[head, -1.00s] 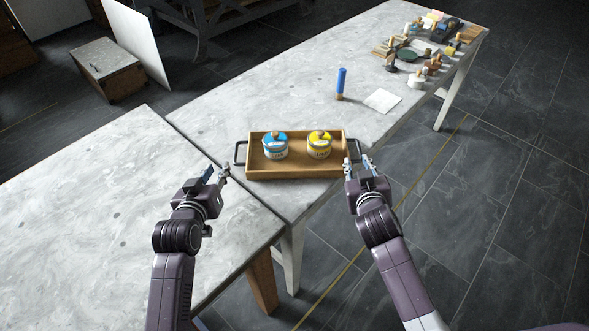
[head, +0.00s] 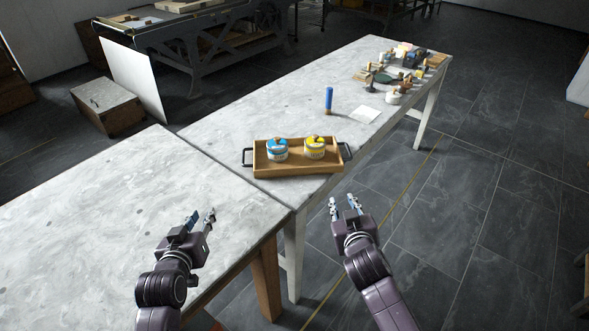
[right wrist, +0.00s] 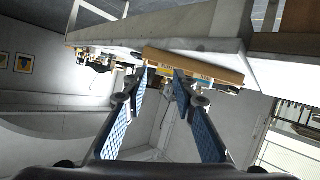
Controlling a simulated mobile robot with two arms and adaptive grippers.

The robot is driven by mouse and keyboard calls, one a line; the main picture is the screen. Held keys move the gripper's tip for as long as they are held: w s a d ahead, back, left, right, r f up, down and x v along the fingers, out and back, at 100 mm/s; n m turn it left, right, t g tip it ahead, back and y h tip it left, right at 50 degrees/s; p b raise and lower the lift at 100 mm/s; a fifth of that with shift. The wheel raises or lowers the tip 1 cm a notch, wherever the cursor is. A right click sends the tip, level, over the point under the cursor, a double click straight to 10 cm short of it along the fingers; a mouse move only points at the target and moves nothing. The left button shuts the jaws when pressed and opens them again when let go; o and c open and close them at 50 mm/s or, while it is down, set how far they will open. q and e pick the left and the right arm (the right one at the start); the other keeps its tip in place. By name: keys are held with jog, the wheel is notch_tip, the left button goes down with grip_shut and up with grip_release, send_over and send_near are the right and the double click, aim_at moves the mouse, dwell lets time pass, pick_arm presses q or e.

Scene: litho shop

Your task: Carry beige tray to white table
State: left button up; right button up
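The beige wooden tray (head: 297,170) lies on the near end of the long white table (head: 252,108), with a black handle at each short side. A blue-labelled jar (head: 277,151) and a yellow-labelled jar (head: 315,149) stand in it. My left gripper (head: 201,219) is open and empty over the nearer white table (head: 100,200), apart from the tray. My right gripper (head: 344,204) is open and empty beyond the table edge, in front of and right of the tray. In the right wrist view the tray's edge (right wrist: 195,66) shows past the open fingers (right wrist: 163,85).
A wooden box (head: 108,106) and a white panel (head: 133,78) stand on the floor at left. The nearer table is bare.

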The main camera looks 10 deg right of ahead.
pick_arm(q)
jog(key=shift+s+a, duration=0.1)
jog(key=shift+s, duration=0.2)
jog(key=shift+w+f, duration=0.1)
jog(key=shift+w, duration=0.05)
pick_arm(e)
jog(key=d+v, duration=0.1)
jog(key=v, duration=1)
jog(key=shift+s+a+r, duration=0.15)
jog(key=shift+s+a, duration=0.05)
jog(key=shift+a, duration=0.25)
